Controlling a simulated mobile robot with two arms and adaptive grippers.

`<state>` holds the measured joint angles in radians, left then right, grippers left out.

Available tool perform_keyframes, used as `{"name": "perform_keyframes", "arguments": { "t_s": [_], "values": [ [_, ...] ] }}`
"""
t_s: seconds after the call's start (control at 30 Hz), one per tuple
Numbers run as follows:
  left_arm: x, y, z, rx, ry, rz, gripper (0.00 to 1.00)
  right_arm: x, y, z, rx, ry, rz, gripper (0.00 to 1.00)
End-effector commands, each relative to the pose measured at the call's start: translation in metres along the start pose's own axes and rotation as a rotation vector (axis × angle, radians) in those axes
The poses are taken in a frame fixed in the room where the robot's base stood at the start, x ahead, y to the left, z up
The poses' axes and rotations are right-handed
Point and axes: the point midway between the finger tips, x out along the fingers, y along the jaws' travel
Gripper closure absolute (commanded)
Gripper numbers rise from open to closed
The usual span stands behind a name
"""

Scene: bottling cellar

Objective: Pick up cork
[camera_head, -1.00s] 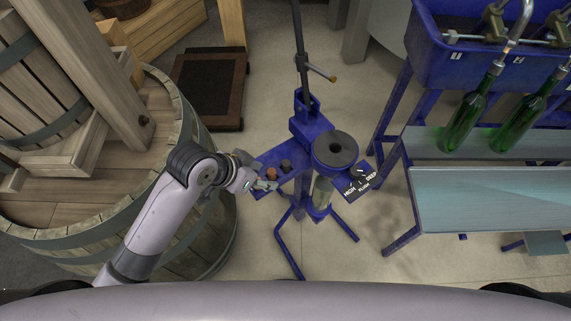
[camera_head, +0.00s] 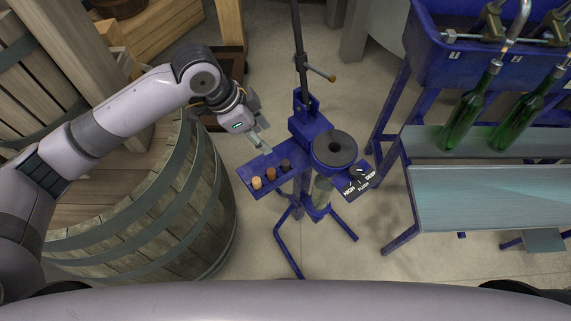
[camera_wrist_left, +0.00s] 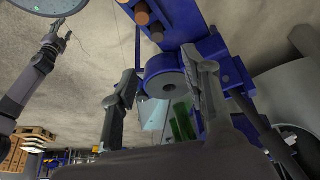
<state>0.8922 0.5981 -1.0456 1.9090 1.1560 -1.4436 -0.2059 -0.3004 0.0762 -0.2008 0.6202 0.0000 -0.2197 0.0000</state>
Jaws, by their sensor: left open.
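A light tan cork (camera_head: 257,183), a brown cork (camera_head: 271,173) and a dark cork (camera_head: 285,164) stand in a row on the blue side tray (camera_head: 248,176) of the corking machine. Corks (camera_wrist_left: 142,14) also show at the top of the left wrist view. My left gripper (camera_head: 262,143) is open and empty, above and behind the tray, apart from the corks. In the wrist view its two fingers (camera_wrist_left: 160,62) are spread. Another grey arm ends in a gripper (camera_wrist_left: 58,32) at the wrist view's left, seemingly my right; its jaw state is unclear.
The blue corking machine (camera_head: 312,130) with its dark round disc (camera_head: 335,148) and upright lever stands right of the tray. A wooden barrel (camera_head: 185,215) is to the left. Green bottles (camera_head: 465,115) stand on the filling bench at right.

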Motion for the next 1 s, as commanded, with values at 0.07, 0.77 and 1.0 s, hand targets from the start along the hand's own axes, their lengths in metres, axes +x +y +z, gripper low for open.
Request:
{"name": "perform_keyframes", "arguments": {
  "t_s": [0.07,0.77,1.0],
  "values": [
    [0.018,0.001,-0.001,-0.001,-0.001,0.004,0.57,-0.003,0.000,-0.001,0.000,0.001,0.000,0.54],
    [0.116,0.005,0.001,-0.001,0.000,0.002,0.57,-0.018,0.004,-0.002,-0.001,0.000,0.004,0.54],
    [0.142,0.004,0.002,0.000,0.002,-0.001,0.57,-0.019,0.005,-0.002,-0.001,0.000,0.005,0.54]
  ]
}}
